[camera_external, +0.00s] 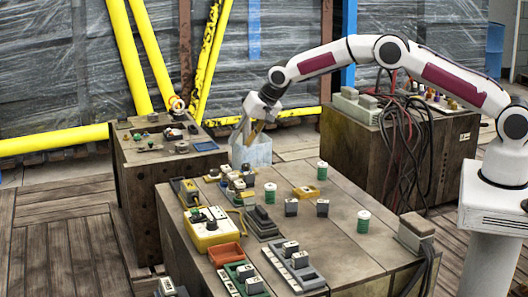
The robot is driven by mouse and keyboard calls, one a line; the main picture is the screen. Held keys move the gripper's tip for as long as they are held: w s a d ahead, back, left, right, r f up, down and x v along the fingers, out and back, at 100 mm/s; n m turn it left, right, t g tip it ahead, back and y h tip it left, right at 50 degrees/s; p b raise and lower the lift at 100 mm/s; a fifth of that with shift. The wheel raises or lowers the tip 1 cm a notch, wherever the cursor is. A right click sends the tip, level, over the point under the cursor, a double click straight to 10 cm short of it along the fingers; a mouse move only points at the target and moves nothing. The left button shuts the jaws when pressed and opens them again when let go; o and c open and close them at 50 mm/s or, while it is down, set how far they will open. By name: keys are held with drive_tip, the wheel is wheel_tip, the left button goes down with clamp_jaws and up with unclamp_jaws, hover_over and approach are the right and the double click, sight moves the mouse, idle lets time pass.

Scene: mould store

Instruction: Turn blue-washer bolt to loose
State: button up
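My gripper (244,140) points down over a pale blue-grey, open-topped bin (251,155) between the left bench and the front bench. Its fingertips are at or just inside the bin's rim. A brown, stick-like piece (257,132) shows beside the fingers; I cannot tell whether it is held or stands in the bin. The finger gap is too small to read. No bolt with a blue washer can be made out at this size.
The front bench (335,245) carries a yellow box (212,236), an orange tray (226,254), green-and-white cylinders and several small blocks. The left bench (150,155) holds small parts and a blue plate (205,146). Cables (405,150) hang from the back-right bench.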

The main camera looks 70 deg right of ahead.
sight(245, 165)
drive_tip(key=shift+s+d+f+n+g, duration=0.2)
drive_tip(key=shift+s+n+g, duration=0.15)
drive_tip(key=shift+s+n, duration=0.45)
drive_tip(key=shift+s+d+f+n+g, duration=0.1)
drive_tip(key=shift+s+f+n+g, duration=0.25)
drive_tip(key=shift+n, duration=0.7)
drive_tip(key=shift+s+d+f+n+g, duration=0.1)
drive_tip(key=shift+s+n+g, duration=0.2)
drive_tip(key=shift+s+n, duration=0.55)
drive_tip(key=shift+w+f, duration=0.1)
drive_tip(key=shift+w, duration=0.1)
drive_tip(key=shift+x, duration=3.75)
drive_tip(key=shift+d, duration=0.1)
clamp_jaws()
